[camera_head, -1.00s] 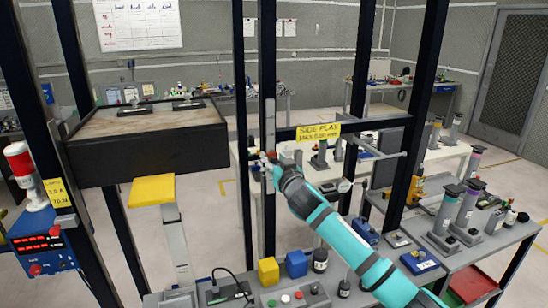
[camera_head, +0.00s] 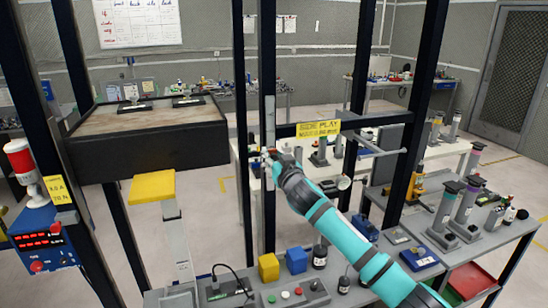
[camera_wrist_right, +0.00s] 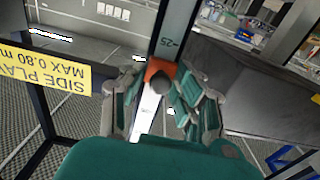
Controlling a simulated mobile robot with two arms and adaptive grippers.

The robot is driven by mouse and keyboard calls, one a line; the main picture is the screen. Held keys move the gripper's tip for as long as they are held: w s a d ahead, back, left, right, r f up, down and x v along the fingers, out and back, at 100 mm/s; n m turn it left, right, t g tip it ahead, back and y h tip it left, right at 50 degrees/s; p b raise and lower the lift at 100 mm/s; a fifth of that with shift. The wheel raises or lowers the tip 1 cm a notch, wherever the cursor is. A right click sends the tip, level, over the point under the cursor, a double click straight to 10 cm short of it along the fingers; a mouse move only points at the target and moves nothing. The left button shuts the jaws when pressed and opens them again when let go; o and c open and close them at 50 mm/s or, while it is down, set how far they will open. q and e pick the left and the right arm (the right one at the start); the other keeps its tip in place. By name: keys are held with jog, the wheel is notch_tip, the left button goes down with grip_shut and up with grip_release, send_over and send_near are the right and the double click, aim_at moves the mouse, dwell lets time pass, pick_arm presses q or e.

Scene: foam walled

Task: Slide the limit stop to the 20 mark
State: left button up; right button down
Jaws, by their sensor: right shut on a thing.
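The limit stop (camera_wrist_right: 160,72) is an orange block with a dark round knob, on a pale vertical scale strip (camera_wrist_right: 178,28). In the right wrist view a 25 mark shows on the strip just beyond the stop; the 20 mark cannot be made out. My right gripper (camera_wrist_right: 158,100) is shut on the stop, with a finger on either side of it. In the head view my right gripper (camera_head: 266,163) is at the strip (camera_head: 270,120) on a dark upright post, and largely hides the stop. My left gripper is not in view.
A yellow side play sign (camera_head: 318,129) hangs on the crossbar right of the post. A dark box-shaped platform (camera_head: 150,145) is at left. A yellow pad (camera_head: 153,187) stands below it. A bench (camera_head: 330,290) with cubes and buttons lies below my right arm.

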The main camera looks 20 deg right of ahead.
notch_tip(320, 180, down, 10)
jog(key=b, duration=0.7)
jog(key=shift+f, duration=0.3)
jog(key=c, duration=1.2)
grip_release()
jog(key=shift+s, duration=0.1)
send_near(271, 183)
jog(key=s, duration=0.5)
jog(key=shift+d, duration=0.1)
jog(key=shift+f, duration=0.1)
